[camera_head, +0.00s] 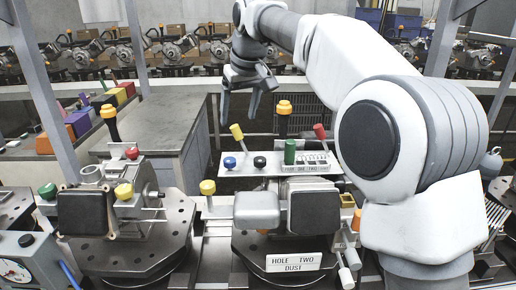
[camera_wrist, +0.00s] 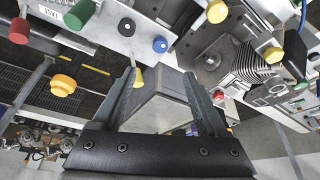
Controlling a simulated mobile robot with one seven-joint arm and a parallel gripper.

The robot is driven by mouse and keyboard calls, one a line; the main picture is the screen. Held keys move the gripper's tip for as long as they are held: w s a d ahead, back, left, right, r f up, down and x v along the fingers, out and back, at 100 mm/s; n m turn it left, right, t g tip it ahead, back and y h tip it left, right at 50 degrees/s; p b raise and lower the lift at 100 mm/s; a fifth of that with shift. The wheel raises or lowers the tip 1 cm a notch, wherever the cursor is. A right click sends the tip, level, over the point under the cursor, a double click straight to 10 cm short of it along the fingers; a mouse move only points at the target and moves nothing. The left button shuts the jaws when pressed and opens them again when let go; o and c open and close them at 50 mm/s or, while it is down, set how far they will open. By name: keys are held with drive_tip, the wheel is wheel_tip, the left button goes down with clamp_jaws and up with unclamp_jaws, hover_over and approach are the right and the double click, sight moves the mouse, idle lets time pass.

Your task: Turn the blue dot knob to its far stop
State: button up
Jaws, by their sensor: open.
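A round blue knob (camera_head: 230,162) sits at the left end of a pale grey panel (camera_head: 266,168) in the head view. It also shows in the wrist view (camera_wrist: 160,45), just beyond my fingertips, next to a black knob (camera_wrist: 127,27). I cannot make out a separate dot or a stop mark on it. My gripper (camera_head: 252,108) hangs above and behind the panel in the head view, apart from the knob. In the wrist view my gripper (camera_wrist: 165,80) has its two fingers spread with nothing held between them.
A yellow-tipped lever (camera_head: 237,132) rises behind the blue knob. A green cylinder (camera_head: 290,152), a red-tipped lever (camera_head: 320,131) and an orange-topped post (camera_head: 284,107) stand farther right. A machine with a yellow knob (camera_head: 207,187) is in front. A grey cabinet (camera_head: 178,140) is left.

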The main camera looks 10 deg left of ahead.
sight(229, 159)
drive_tip(key=x, duration=1.8)
drive_tip(key=shift+w+a+r, duration=0.2)
drive_tip(key=shift+a, duration=0.05)
clamp_jaws()
